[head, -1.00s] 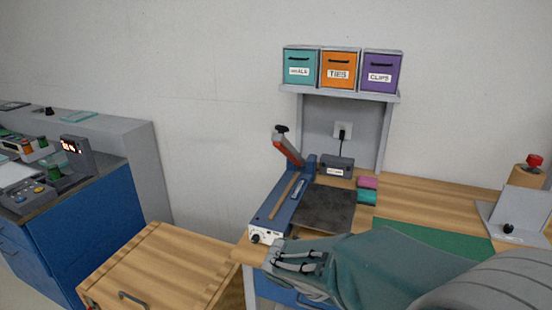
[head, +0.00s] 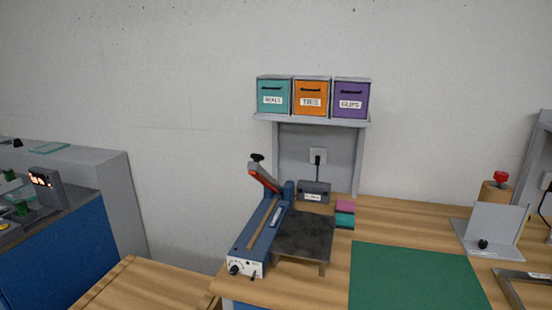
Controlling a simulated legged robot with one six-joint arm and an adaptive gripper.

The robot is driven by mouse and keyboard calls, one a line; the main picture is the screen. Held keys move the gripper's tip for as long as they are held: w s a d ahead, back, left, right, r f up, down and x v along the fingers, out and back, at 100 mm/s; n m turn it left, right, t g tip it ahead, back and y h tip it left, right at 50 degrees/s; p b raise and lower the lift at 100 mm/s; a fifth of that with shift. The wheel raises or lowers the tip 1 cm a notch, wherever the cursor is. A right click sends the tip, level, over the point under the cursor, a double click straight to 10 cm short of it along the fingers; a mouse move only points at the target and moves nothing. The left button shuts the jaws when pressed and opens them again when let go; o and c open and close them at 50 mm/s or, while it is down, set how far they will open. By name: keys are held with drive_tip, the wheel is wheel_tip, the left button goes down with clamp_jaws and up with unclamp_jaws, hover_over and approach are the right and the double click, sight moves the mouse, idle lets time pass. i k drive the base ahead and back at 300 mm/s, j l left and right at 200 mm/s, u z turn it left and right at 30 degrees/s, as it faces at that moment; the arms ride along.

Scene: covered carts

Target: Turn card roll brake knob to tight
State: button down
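A brown roll (head: 494,194) with a red knob (head: 501,177) on top stands at the right end of the wooden bench. In front of it is an upright grey plate (head: 494,228) on a flat base, with a small black knob (head: 483,244) low down. I cannot tell from here which knob is the brake or what its setting is. My gripper is not in view.
A blue heat sealer (head: 258,232) with a raised red-and-grey arm stands left on the bench. A green mat (head: 415,276) lies centre right, and a grey frame (head: 520,286) at lower right. A shelf (head: 312,120) holds three labelled boxes. A blue cabinet (head: 60,255) stands left.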

sight(482, 244)
drive_tip(key=z, duration=1.45)
